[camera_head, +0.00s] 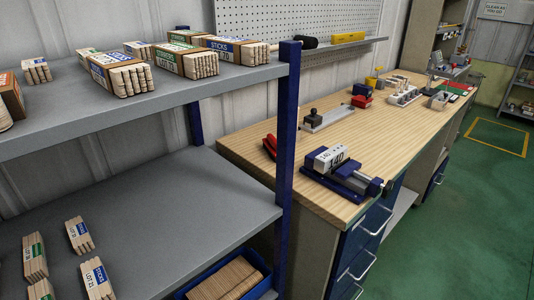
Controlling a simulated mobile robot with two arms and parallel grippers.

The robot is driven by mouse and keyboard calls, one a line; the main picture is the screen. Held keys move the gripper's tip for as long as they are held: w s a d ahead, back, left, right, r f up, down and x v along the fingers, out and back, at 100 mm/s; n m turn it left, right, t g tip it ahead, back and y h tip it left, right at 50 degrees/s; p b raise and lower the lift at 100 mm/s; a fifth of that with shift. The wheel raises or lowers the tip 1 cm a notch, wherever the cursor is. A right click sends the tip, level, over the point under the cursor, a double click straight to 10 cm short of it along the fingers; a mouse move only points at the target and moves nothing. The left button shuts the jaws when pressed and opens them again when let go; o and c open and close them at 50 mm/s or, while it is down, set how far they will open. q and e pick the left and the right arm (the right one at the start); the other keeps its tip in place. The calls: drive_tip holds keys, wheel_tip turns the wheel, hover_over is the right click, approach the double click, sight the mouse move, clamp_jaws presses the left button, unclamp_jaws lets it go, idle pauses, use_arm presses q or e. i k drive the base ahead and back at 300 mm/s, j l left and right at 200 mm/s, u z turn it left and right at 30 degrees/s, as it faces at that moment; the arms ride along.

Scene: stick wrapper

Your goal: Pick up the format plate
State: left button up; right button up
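A grey-white block marked "140" (327,157), which may be the format plate, sits on a dark blue vise-like fixture (350,180) at the near edge of the wooden workbench. No other thing in view is clearly a format plate. Neither my left nor my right gripper shows in the head view.
A grey shelf rack (150,97) with a blue post (287,130) stands at the left, holding several stick bundles (120,75). A blue bin (225,278) sits low beside the wooden workbench (300,185). Green floor (450,220) at the right is clear.

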sight(326, 161)
drive_tip(key=i+l+u, duration=0.15)
drive_tip(key=l+u, duration=0.25)
drive_tip(key=i+l+u, duration=0.1)
drive_tip(key=l+u, duration=1.1)
drive_tip(key=l, duration=0.1)
